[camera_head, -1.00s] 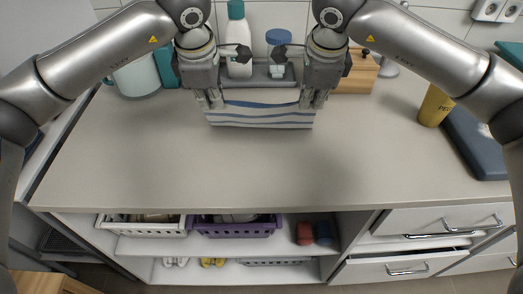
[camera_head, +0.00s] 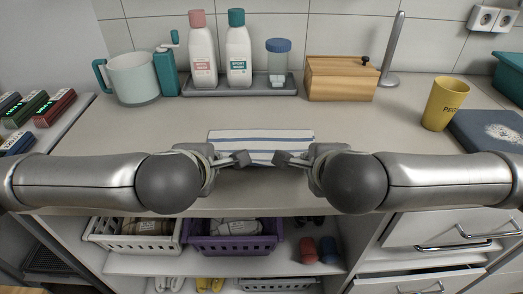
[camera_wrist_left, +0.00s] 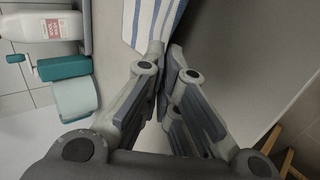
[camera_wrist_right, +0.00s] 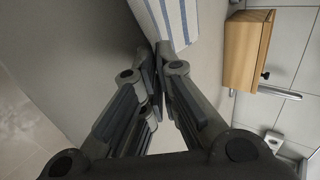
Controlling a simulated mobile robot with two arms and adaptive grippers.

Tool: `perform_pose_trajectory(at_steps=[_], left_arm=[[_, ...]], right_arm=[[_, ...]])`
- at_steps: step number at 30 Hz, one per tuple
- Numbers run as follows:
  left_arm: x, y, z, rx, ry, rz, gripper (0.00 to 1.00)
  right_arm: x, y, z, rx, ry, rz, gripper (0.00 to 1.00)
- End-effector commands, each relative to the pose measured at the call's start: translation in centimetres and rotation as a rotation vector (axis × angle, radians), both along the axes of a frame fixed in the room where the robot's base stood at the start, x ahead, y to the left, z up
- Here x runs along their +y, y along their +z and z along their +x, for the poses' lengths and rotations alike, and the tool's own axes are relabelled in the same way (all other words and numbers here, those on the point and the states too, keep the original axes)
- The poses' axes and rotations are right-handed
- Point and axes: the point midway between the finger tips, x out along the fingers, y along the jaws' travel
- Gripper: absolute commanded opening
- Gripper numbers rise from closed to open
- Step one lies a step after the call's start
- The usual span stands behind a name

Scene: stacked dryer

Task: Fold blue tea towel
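The tea towel (camera_head: 262,137) is white with blue stripes and lies as a narrow band on the countertop. My left gripper (camera_head: 243,158) and right gripper (camera_head: 280,158) meet its near side from left and right, with a small gap between them. In the left wrist view the fingers (camera_wrist_left: 167,48) are together on the towel's edge (camera_wrist_left: 152,18). In the right wrist view the fingers (camera_wrist_right: 161,46) also close on the towel (camera_wrist_right: 185,18). The fingers and arms hide parts of its near edge.
Baskets (camera_head: 235,238) sit on shelves below.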

Motion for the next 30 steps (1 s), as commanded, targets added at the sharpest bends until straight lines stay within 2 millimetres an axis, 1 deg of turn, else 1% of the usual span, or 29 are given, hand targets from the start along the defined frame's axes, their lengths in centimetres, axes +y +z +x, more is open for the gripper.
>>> perform_pose_trajectory(at_steps=[1,3,14,17,23,24,30], left_arm=[[0.01,-0.45,-0.18,-0.015,0.000,0.000,0.00],[-0.01,-0.62,-0.33,-0.032,0.000,-0.001,0.00],[-0.01,-0.65,-0.44,-0.052,0.000,-0.003,0.00],[-0.01,-0.66,-0.44,-0.052,0.000,-0.003,0.11],[-0.01,-0.65,-0.43,-0.051,0.000,-0.003,0.37],[-0.01,-0.65,-0.43,-0.051,0.000,-0.003,0.39],[-0.02,-0.58,-0.44,-0.051,0.000,-0.003,0.39]], right_arm=[[0.00,-0.48,-0.19,-0.014,0.001,-0.001,0.00],[0.00,-0.62,-0.33,-0.032,0.001,-0.001,0.00],[-0.01,-0.67,-0.46,-0.052,0.000,0.001,0.00],[-0.02,-0.67,-0.44,-0.051,0.000,0.001,0.11],[-0.01,-0.67,-0.44,-0.051,0.000,0.001,0.37],[-0.01,-0.66,-0.44,-0.051,0.000,0.001,0.39],[0.01,-0.59,-0.44,-0.051,0.000,0.002,0.39]])
